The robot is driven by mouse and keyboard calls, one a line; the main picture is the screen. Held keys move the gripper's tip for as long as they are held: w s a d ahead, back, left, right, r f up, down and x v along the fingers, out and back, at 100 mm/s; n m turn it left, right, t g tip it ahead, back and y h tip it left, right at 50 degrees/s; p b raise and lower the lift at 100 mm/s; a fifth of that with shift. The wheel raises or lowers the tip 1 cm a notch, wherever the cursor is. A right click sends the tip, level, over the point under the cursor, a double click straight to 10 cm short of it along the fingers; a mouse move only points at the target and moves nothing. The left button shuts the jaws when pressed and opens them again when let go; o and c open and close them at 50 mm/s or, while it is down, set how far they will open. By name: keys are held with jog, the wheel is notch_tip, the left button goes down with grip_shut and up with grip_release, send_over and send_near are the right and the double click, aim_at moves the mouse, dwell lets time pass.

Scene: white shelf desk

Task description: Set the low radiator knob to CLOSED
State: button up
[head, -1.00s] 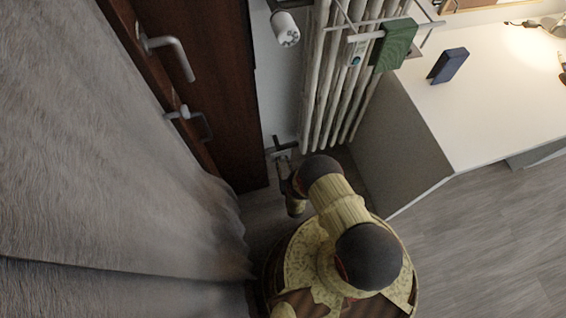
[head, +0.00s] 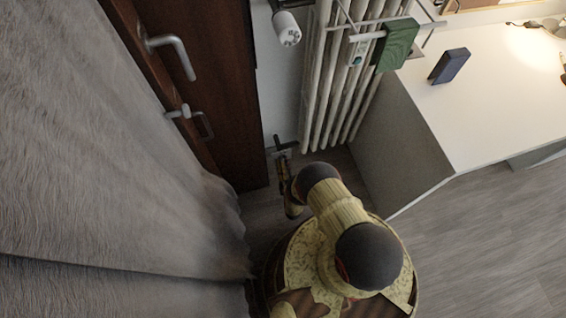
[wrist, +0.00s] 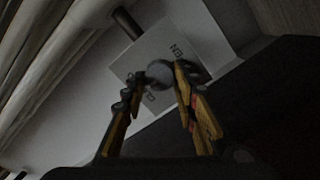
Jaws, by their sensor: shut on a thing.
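The low radiator knob (wrist: 159,71) is a grey round shape in front of a pale plate in the wrist view. Dark letters on the plate (wrist: 150,50) show only in part: "EN" at its upper right and "CL" at its lower left. My gripper (wrist: 158,77) is shut on the knob, one finger on each side. A dark bar shows behind the right finger; I cannot tell if it belongs to the knob. In the head view my gripper (head: 284,164) is low by the radiator's left foot, and the knob is hard to make out there.
The ribbed radiator (head: 340,95) rises beside my gripper. A brown door (head: 215,90) with metal handles and a grey curtain (head: 110,170) are on the left. A white desk (head: 490,110) is on the right. An upper white knob (head: 287,30) sits near the radiator's top.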

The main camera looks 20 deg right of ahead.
jog(key=shift+s+f+n, duration=0.1)
jog(key=shift+f+n, duration=0.05)
jog(key=shift+n, duration=0.25)
jog(key=o, duration=1.2)
jog(key=shift+c, duration=0.2)
jog(key=shift+r, duration=0.25)
notch_tip(320, 180, up, 10)
jog(key=shift+f, duration=0.15)
